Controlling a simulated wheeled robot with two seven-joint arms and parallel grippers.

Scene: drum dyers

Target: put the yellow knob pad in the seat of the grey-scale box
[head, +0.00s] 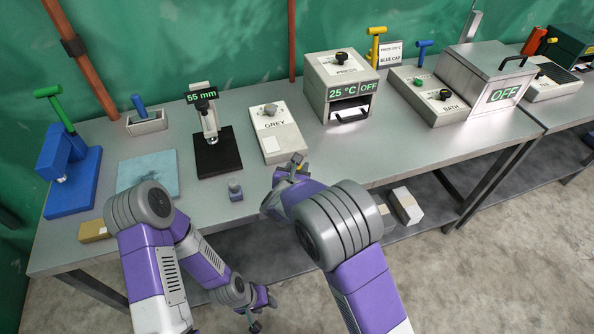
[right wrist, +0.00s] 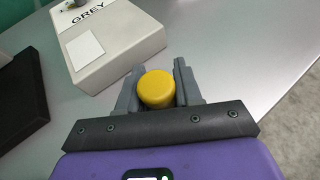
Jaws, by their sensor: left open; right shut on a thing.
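The yellow knob pad (right wrist: 156,90) shows as a round yellow top in the right wrist view, held between the fingers of my right gripper (right wrist: 157,88). The underside of the pad is hidden. In the head view my right gripper (head: 296,164) is above the bench, just in front of the grey-scale box (head: 290,128). The box is pale, with "GREY" lettering, a knob on top and a whitish square on its near part. It also shows in the right wrist view (right wrist: 125,50), beyond the gripper and to the left. My left gripper (head: 256,322) is open and low, in front of the bench.
A small grey-blue block (head: 235,191) stands near the front edge, left of my right gripper. A black-based gauge (head: 217,160) reading 55 mm is left of the box. Bare bench lies right of the box.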

